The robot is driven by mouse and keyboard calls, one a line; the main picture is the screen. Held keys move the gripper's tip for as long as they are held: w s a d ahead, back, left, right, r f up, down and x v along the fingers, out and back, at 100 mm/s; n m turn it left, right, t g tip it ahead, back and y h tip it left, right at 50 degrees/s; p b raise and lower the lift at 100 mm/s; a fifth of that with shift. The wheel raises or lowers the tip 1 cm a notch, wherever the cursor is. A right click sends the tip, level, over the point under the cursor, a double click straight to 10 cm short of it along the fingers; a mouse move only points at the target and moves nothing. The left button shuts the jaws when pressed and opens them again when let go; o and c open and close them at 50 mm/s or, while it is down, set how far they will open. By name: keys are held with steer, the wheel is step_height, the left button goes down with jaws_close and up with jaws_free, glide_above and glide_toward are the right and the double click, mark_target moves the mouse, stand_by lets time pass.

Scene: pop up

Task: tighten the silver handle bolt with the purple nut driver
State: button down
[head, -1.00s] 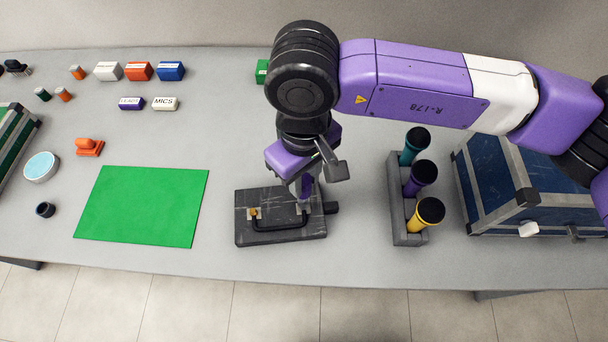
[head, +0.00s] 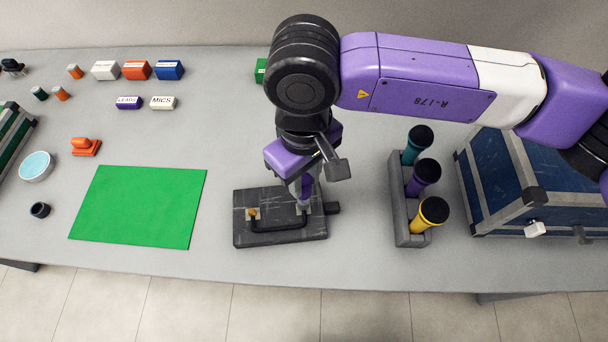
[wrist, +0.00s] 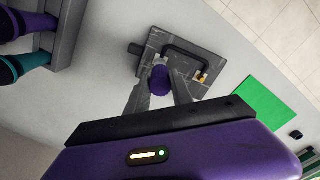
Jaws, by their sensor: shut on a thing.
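My gripper (wrist: 160,95) is shut on the purple nut driver (wrist: 160,80), a ribbed purple cylinder between the fingers. In the head view my gripper (head: 304,188) points down over the right end of a black handle (head: 278,228) on a dark scuffed board (head: 284,240). The driver's tip and the silver handle bolt are hidden there, so I cannot tell whether they touch. A brass-coloured bolt (head: 252,213) shows at the handle's left end; it also shows in the wrist view (wrist: 202,78).
A grey rack (head: 401,217) on the right holds teal, purple and yellow dark-capped cylinders. A blue case (head: 502,190) stands beyond it. A green mat (head: 138,207) lies left of the board. The table's front edge is close below the board.

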steer(key=shift+f+b, duration=1)
steer(key=shift+b, duration=0.3)
steer(key=m, duration=0.5)
steer(key=shift+m, duration=0.4)
steer(key=shift+a+m, duration=0.1)
steer(key=shift+m, duration=2.8)
steer(key=shift+r+p, duration=1.05)
steer(key=shift+r, duration=1.65)
steer(key=shift+s, duration=0.1)
